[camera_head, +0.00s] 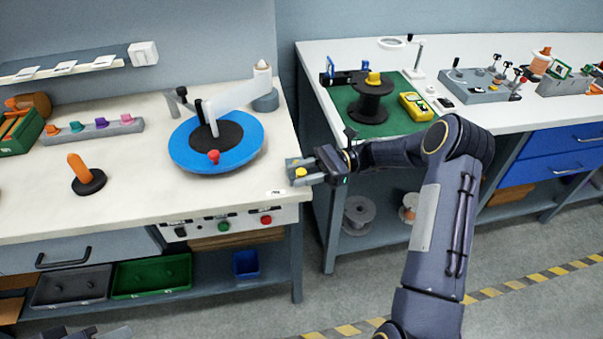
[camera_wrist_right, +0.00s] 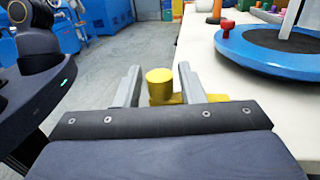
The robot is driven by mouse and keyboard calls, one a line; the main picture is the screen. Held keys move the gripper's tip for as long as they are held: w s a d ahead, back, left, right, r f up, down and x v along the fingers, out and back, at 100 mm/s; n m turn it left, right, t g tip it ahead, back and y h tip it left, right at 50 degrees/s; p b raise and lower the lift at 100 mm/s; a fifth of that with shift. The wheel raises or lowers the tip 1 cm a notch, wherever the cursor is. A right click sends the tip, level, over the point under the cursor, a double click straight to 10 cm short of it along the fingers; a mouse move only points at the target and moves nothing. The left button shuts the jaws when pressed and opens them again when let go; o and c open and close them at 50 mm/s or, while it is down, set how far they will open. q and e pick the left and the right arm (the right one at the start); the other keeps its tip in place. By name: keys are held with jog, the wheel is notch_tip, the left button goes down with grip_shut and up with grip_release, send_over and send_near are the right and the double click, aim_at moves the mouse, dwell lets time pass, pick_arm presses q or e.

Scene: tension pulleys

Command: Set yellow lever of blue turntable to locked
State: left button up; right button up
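The blue turntable (camera_head: 254,148) has a black centre, a red knob (camera_head: 213,157) and a pale arm over it; its rim also shows in the right wrist view (camera_wrist_right: 262,62). A yellow knob (camera_wrist_right: 159,78), apparently the lever's, stands between my right gripper's fingers (camera_wrist_right: 158,85), with gaps visible on both sides. A yellow part (camera_wrist_right: 190,82) also shows beside the right-hand finger. In the head view, my right gripper (camera_head: 297,171) is at the bench's right edge, right of the turntable, and partly covers the lever. A small part of my left gripper (camera_head: 92,333) seems to show at the bottom edge.
An orange peg on a black base (camera_head: 85,178) stands left of the turntable. A panel with green and red buttons (camera_head: 234,222) is on the bench front. A second bench (camera_head: 313,62) to the right holds a black spool (camera_head: 371,100) on a green mat. A gap separates the benches.

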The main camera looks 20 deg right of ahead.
jog(key=shift+o, duration=0.4)
jog(key=shift+d, duration=0.1)
jog(key=shift+d, duration=0.3)
jog(key=d+b, duration=0.1)
jog(key=d, duration=0.6)
